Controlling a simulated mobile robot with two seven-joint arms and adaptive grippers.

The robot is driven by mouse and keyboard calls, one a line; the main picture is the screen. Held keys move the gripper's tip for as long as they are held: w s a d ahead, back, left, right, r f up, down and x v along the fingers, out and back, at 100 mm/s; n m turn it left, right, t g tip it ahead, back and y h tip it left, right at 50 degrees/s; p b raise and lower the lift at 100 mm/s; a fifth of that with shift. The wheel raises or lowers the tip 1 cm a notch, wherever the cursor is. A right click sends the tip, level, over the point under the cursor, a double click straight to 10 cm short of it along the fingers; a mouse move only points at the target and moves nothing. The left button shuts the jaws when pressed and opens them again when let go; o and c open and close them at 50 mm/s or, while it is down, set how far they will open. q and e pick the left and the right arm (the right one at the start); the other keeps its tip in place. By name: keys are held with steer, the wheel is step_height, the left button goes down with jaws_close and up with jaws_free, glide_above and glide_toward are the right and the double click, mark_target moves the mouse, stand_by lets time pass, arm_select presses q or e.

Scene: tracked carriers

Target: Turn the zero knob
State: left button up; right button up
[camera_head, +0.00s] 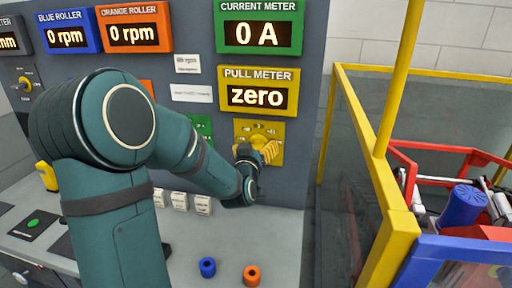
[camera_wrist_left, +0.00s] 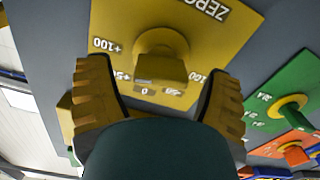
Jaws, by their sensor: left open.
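The zero knob (camera_wrist_left: 161,62) is a yellow knob on a yellow plate (camera_wrist_left: 225,50) marked "ZERO", with a scale running through 0 to 100 either way. In the head view the plate (camera_head: 275,131) sits on the grey panel under the pull meter (camera_head: 258,94), which reads "zero". My left gripper (camera_wrist_left: 158,90) is open, with one ribbed yellow finger to each side of the knob and visible gaps between. In the head view my left gripper (camera_head: 257,154) covers most of the knob. My right gripper is in neither view.
A yellow-framed enclosure (camera_head: 385,225) stands close on the right.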

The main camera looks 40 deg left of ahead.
arm_select(q)
steer(key=shift+c, duration=0.3)
steer(key=c, duration=1.1)
steer(key=shift+m+b, duration=0.3)
steer(key=shift+b, duration=0.2)
steer(key=shift+c, duration=0.2)
steer(key=o, duration=1.2)
